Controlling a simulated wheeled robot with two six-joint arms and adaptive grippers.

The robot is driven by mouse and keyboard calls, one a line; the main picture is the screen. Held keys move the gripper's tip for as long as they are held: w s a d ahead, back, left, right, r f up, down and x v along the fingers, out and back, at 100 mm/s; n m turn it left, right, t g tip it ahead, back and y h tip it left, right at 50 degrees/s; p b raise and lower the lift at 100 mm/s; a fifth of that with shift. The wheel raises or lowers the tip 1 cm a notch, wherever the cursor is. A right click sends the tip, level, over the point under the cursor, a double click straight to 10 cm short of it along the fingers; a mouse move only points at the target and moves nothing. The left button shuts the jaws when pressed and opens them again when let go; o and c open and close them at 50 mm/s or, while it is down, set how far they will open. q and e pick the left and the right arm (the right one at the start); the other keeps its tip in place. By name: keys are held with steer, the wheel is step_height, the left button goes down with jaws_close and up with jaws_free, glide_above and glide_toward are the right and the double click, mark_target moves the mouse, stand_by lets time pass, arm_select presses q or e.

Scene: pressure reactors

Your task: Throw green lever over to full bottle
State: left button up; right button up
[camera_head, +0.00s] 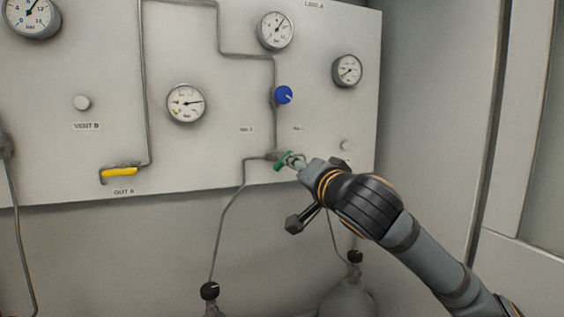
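The green lever (279,166) sits low on the white panel, on a valve where thin pipes meet. Its handle points down and to the left, partly hidden by my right gripper. My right gripper (291,160) comes in from the right with its fingertips at the lever. I cannot tell whether the fingers are closed on it or only beside it. Two bottles with black tops stand below the panel: a left bottle (210,307) and a right bottle (347,300). Which is full cannot be read from here. My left gripper is not in view.
The panel (210,60) carries several round gauges, a blue knob (284,95) above the green lever, and a yellow lever (120,172) at lower left. Thin pipes run across it and down to the bottles. A wall (440,90) stands at right.

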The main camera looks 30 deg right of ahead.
mark_target(283, 158)
steer(key=p+x, duration=0.6)
steer(key=x, duration=0.3)
steer(key=shift+r, duration=0.15)
steer(key=shift+w+d, duration=0.1)
steer(key=shift+w, duration=0.2)
jaws_close()
